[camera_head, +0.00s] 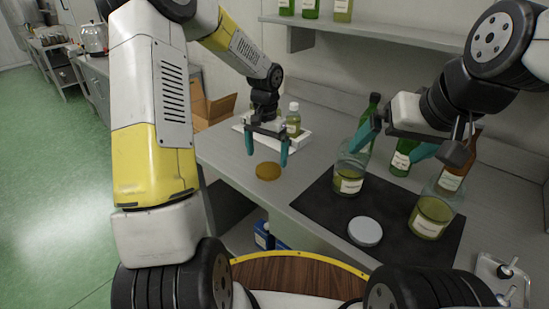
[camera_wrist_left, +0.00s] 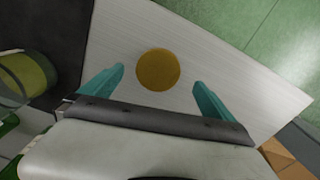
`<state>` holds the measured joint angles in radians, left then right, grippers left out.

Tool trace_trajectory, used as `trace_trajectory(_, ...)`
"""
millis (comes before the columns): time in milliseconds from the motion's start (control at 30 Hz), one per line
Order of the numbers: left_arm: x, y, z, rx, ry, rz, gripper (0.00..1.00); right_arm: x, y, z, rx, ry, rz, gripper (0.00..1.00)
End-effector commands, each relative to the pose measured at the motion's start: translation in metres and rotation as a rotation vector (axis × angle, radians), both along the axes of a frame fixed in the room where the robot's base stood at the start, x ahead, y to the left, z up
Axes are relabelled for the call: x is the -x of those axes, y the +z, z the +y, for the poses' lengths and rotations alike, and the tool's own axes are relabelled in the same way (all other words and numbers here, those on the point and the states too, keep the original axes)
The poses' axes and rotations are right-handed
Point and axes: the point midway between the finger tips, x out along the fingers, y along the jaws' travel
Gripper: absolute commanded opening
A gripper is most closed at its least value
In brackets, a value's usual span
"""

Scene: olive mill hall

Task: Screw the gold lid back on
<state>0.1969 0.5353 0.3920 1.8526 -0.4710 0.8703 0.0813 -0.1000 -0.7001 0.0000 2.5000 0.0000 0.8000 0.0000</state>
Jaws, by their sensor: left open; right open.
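The gold lid (camera_head: 268,171) lies flat on the grey bench, left of the dark mat; it also shows in the left wrist view (camera_wrist_left: 158,70). My left gripper (camera_head: 266,156) is open and empty above the lid, its fingers on either side of it in the left wrist view (camera_wrist_left: 158,78). Two glass jars with greenish contents stand on the mat: a back jar (camera_head: 349,178) and a front jar (camera_head: 432,217). Neither shows a gold lid. My right gripper (camera_head: 385,153) is open and empty near the back jar; its exact height is unclear.
A grey-white lid (camera_head: 365,231) lies on the dark mat (camera_head: 325,208). Green and brown bottles (camera_head: 401,163) stand behind the jars. A white tray (camera_head: 303,135) with a small bottle (camera_head: 293,118) is behind my left gripper. A metal tray (camera_head: 502,275) sits front right.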

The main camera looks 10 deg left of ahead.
Motion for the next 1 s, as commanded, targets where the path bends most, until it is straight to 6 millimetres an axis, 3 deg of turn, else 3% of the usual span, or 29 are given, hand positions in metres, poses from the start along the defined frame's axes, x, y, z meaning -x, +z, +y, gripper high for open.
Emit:
trace_trajectory(267, 0.0, -0.004, 0.0, 0.001, 0.0, 0.001, 1.0, 0.0, 0.0, 0.0, 0.0, 0.0, 0.0, 0.99)
trace_trajectory(600, -0.001, -0.049, -0.003, 0.0, -0.001, 0.001, 1.0, 0.0, 0.0, 0.0, 0.0, 0.0, 0.0, 0.99)
trace_trajectory(933, -0.001, -0.051, -0.002, 0.0, 0.001, -0.001, 1.0, 0.0, 0.0, 0.0, 0.0, 0.0, 0.0, 0.99)
trace_trajectory(1000, -0.001, -0.051, -0.002, 0.0, 0.001, -0.001, 0.9, 0.0, 0.0, 0.0, 0.0, 0.0, 0.0, 0.99)
